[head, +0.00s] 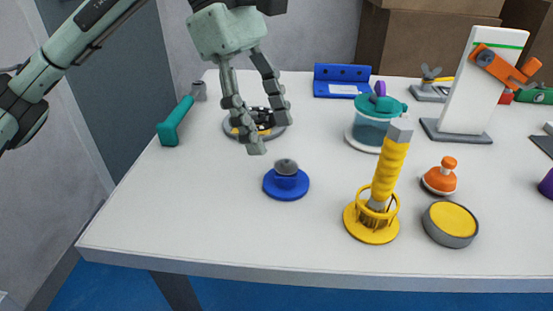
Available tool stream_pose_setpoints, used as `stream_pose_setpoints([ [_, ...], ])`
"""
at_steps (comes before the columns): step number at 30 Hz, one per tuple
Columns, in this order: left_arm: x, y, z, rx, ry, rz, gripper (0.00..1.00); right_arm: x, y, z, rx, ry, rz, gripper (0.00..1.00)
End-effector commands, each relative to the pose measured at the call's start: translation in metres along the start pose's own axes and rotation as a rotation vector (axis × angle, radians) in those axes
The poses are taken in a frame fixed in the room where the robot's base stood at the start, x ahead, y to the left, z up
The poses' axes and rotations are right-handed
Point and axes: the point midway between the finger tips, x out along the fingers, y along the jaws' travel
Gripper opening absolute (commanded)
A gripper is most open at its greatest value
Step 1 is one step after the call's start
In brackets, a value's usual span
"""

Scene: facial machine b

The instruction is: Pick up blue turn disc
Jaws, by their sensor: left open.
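The blue turn disc (286,186) sits on the white table, left of the middle. It is a round blue base with a grey knob on top. My left gripper (254,126) hangs above the table from the upper left, fingers pointing down and spread open, with nothing between them. It is above and slightly left of the blue disc in the picture and appears apart from it. The fingers partly hide a grey round piece with a yellow part (262,131) behind them. My right gripper is not in view.
A yellow stand with a ribbed handle (388,176) is right of the disc. A teal-handled tool (174,126) lies left. The table's front left is clear.

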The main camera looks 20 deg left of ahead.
Motion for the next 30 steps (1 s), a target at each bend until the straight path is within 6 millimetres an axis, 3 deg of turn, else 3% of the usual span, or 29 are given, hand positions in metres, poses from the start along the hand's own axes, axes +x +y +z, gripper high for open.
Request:
stream_pose_setpoints([
  [11, 0.037, 0.002, 0.000, 0.000, 0.001, -0.003, 0.58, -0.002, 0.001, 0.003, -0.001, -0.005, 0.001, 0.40],
  [18, 0.072, 0.005, 0.001, 0.000, 0.000, -0.002, 0.58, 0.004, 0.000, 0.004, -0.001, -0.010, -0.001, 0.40],
  [27, 0.078, 0.005, 0.001, 0.000, 0.000, 0.000, 0.58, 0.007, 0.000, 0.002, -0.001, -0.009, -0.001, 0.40],
  [30, 0.078, 0.005, 0.001, 0.000, 0.000, 0.000, 0.49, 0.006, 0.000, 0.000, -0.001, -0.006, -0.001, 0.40],
])
